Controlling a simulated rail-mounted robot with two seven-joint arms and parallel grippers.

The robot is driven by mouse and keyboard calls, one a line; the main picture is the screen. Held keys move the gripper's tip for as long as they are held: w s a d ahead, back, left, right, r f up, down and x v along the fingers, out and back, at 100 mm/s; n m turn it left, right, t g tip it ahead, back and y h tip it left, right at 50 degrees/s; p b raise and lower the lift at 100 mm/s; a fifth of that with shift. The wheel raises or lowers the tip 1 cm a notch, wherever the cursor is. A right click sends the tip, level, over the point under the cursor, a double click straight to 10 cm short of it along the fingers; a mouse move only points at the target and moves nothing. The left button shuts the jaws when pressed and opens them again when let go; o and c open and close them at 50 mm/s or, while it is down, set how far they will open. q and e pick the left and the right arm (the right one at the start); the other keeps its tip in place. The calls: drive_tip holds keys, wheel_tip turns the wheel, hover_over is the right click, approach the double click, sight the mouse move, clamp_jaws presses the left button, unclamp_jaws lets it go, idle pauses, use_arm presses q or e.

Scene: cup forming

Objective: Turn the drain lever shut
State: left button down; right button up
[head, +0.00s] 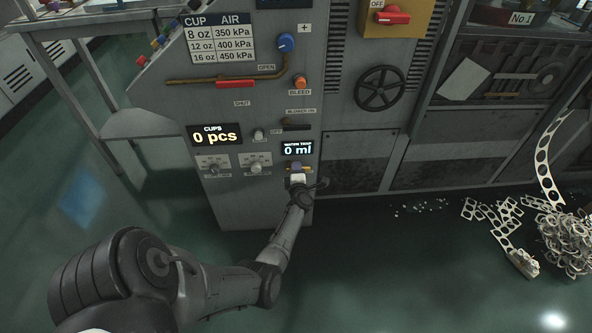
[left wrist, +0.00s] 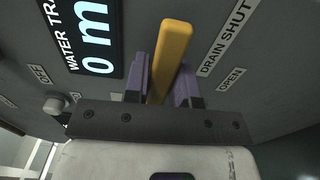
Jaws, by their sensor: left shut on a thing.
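The drain lever is a yellow bar (left wrist: 172,48) on the grey machine panel. In the left wrist view it runs from between my gripper's fingers up past their tips, leaning slightly right. My left gripper (head: 298,169) is at the low part of the panel, its purple fingers shut on the lever, one on each side. A "DRAIN SHUT" label (left wrist: 226,38) is right of the lever, with an "OPEN" label (left wrist: 230,79) below it. The water trap display (head: 297,149) reads 0 ml. The lever's pivot is hidden. My right gripper is not in view.
Above on the panel are a red-handled air valve (head: 236,84), a blue knob (head: 286,43) and an orange bleed knob (head: 300,82). A black handwheel (head: 380,89) is to the right. Cup-strip scrap (head: 566,240) lies on the floor at right. The green floor in front is mostly clear.

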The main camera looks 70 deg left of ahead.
use_arm(q)
drive_tip(key=c, duration=1.2)
unclamp_jaws()
drive_tip(key=shift+r, duration=0.25)
drive_tip(key=shift+o, duration=1)
drive_tip(key=shift+s+a+f, duration=0.1)
drive_tip(key=shift+s+f, duration=0.05)
drive_tip(key=p+v, duration=0.6)
drive_tip(key=v, duration=0.8)
drive_tip(key=shift+a, duration=0.1)
